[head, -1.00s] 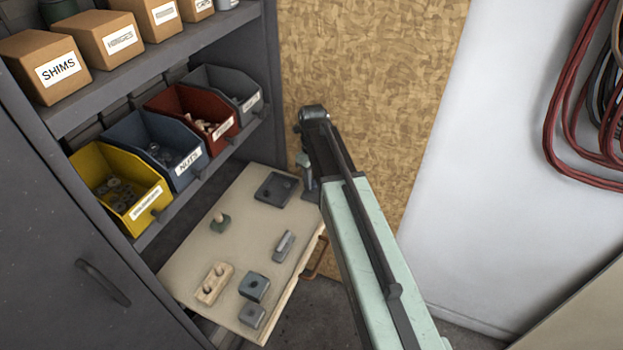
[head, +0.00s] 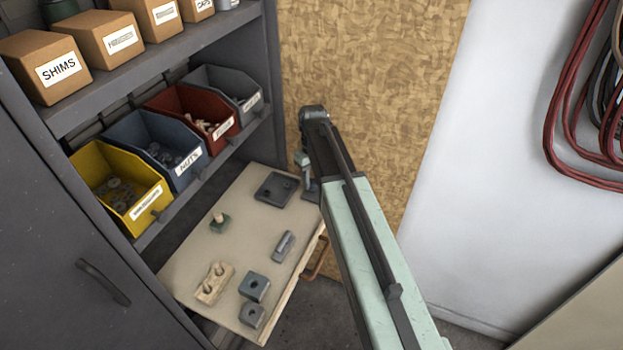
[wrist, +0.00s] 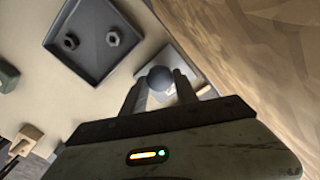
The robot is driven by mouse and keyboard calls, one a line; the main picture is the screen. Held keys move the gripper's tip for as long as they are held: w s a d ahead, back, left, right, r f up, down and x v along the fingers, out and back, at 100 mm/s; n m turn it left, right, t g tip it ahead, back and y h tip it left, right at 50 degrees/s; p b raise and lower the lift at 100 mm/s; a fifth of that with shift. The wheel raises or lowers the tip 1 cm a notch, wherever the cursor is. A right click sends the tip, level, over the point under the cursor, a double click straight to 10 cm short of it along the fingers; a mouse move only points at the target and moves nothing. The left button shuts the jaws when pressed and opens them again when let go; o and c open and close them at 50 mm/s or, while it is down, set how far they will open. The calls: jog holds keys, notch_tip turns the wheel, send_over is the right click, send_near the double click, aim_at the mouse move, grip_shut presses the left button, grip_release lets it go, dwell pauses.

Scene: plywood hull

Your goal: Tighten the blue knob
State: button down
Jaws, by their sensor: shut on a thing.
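The knob (wrist: 160,77) is a dark blue-grey round head in the wrist view, standing over a pale plate (wrist: 180,70). My gripper (wrist: 159,84) is shut on it, with one finger on each side. In the head view, my gripper (head: 306,172) points down at the far right corner of the beige board (head: 195,265). The knob cannot be made out there. The knob's lower part and any thread are hidden in both views.
A dark square tray (head: 276,188) with two nuts lies just left of my gripper. Several small blocks, including a wooden one (head: 214,283), lie on the board. Open bins (head: 120,190) line the shelf behind. A chipboard wall (head: 375,70) stands close on the right.

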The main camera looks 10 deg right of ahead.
aim_at(313, 182)
jog(key=c, duration=0.9)
grip_release()
jog(key=shift+c, duration=0.2)
notch_tip(313, 182, up, 8)
jog(key=p, duration=0.8)
jog(key=shift+f, duration=0.1)
